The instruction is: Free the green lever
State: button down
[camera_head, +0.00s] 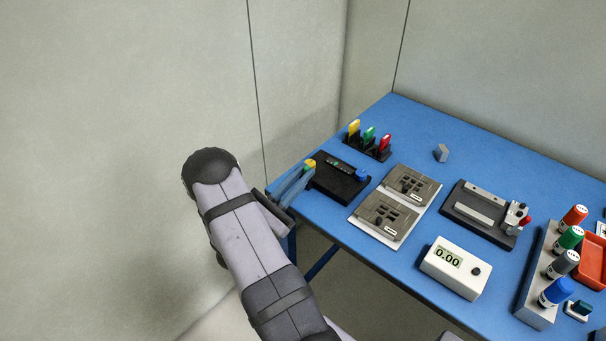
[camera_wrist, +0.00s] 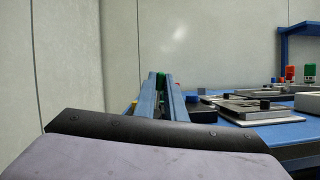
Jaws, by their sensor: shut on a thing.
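Three upright levers stand in black holders at the table's far left in the head view: a yellow lever (camera_head: 353,128), the green lever (camera_head: 368,134) and a red lever (camera_head: 385,142). In the wrist view, green (camera_wrist: 161,80) shows between the fingers; I cannot tell whether this is the held piece or the lever behind.
A black box with a blue knob (camera_head: 362,175) sits just right of my gripper. Right of it are a grey double plate (camera_head: 415,212), a black fixture (camera_head: 459,225), a white meter (camera_head: 440,282) and a marker rack (camera_head: 534,309). Bare blue table lies at the back.

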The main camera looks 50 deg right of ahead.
jog(key=shift+n, duration=0.4)
jog(key=c, duration=2.1)
grip_release()
jog(key=shift+w, duration=0.15)
jog(key=b+v, duration=0.2)
jog(key=v, duration=0.5)
jog(key=shift+a, duration=0.2)
